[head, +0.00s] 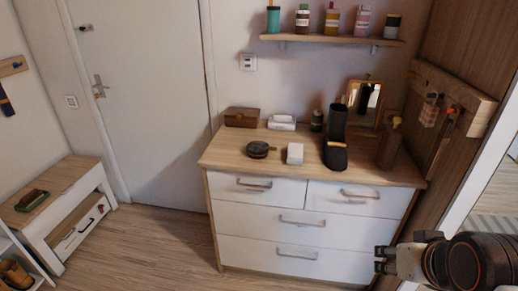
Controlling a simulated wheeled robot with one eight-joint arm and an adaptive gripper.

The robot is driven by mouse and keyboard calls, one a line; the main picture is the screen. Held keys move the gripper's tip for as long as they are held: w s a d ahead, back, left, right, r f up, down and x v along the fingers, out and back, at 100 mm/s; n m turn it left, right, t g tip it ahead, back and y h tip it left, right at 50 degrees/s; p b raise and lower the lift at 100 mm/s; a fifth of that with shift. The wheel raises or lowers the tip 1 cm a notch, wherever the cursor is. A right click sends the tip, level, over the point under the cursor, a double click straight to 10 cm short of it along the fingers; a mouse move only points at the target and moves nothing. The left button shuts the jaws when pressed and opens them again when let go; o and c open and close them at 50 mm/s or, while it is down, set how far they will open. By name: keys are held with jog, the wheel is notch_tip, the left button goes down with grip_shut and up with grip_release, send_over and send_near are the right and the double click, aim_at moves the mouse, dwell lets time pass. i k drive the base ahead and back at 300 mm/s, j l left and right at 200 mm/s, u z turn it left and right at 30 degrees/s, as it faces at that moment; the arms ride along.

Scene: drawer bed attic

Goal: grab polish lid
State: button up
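A round, dark, low tin (258,149) lies on the dresser top, left of its middle. It looks like the polish tin with its lid, but it is too small to tell the lid from the tin. A small brownish piece sticks out at its right side. My gripper (380,260) is at the lower right, in front of the dresser's right side and well apart from the tin. Its two dark fingers point left and look parted, with nothing between them.
The dresser (290,222) has shut drawers. On its top are a brown box (242,117), a tissue box (282,122), a small white box (295,153), a black holder (336,140) and a mirror (364,102). A bench (68,196) stands left. The floor (160,245) between is clear.

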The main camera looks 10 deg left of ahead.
aim_at(257, 148)
jog(key=i+j+z, duration=0.15)
jog(key=i+j, duration=0.15)
jog(key=j, duration=0.3)
jog(key=i+j+z, duration=0.15)
jog(key=j, duration=0.5)
jog(key=i+j+z, duration=0.15)
jog(key=i+j, duration=0.15)
jog(key=j, duration=0.35)
jog(key=i+j+z, duration=0.15)
jog(key=j, duration=0.55)
jog(key=i+j+z, duration=0.15)
jog(key=j, duration=0.55)
jog(key=i+j+z, duration=0.1)
jog(key=j, duration=0.65)
jog(key=i+j+z, duration=0.15)
jog(key=j, duration=0.55)
